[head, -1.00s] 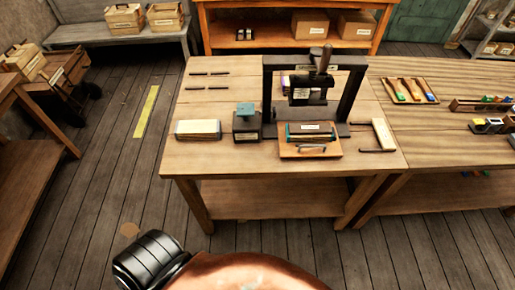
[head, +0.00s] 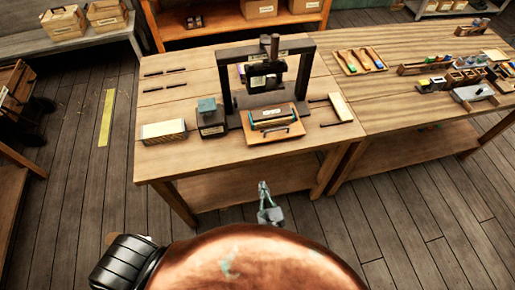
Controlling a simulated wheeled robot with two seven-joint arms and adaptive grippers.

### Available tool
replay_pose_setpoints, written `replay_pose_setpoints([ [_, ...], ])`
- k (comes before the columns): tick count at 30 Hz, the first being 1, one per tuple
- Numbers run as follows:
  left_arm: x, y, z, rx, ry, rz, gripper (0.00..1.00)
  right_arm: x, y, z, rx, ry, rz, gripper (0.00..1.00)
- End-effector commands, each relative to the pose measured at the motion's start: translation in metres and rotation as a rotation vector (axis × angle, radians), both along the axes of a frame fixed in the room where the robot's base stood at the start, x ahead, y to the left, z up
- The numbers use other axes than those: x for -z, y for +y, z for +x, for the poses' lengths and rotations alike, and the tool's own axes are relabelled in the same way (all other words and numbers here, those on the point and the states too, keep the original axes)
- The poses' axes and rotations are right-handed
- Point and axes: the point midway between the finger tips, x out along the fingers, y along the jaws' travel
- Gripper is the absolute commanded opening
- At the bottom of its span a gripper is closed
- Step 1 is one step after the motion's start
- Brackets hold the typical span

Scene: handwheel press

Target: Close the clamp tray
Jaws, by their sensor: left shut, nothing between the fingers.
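The clamp tray (head: 294,131) is a wooden tray with a dark handle on its front. It sticks out toward me from the foot of the black press frame (head: 309,72) on the workbench. A dark bar with a pale label lies in the tray. My left gripper (head: 264,186) is small, grey-green and shut, with nothing between its fingers. It is in front of the bench's near edge, below the tray in the picture and apart from it. My right gripper is not in view.
A dark block with a green top (head: 207,106) and a pale stack (head: 164,132) stand left of the tray. A pale block with dark prongs (head: 341,107) lies to its right. A second bench (head: 420,100) with small parts adjoins on the right. The bench front is mostly clear.

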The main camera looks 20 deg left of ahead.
Motion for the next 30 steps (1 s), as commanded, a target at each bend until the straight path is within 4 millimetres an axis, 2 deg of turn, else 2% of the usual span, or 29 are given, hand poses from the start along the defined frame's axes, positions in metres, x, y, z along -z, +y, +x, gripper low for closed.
replay_pose_setpoints([
  [1, -0.034, -0.006, -0.001, -0.001, -0.042, 0.055, 0.00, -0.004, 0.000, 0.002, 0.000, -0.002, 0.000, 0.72],
  [3, -0.066, -0.011, -0.003, -0.008, -0.082, 0.120, 0.00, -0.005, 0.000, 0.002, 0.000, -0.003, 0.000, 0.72],
  [7, -0.096, -0.015, -0.007, -0.020, -0.121, 0.180, 0.00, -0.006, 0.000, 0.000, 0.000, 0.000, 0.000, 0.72],
  [13, -0.101, -0.003, 0.010, -0.022, -0.127, 0.194, 0.00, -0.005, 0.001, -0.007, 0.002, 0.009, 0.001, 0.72],
  [24, -0.100, 0.039, 0.073, -0.022, -0.126, 0.192, 0.00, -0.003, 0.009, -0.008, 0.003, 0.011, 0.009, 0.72],
  [30, -0.099, 0.055, 0.097, -0.022, -0.125, 0.190, 0.00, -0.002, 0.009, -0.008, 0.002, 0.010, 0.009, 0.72],
])
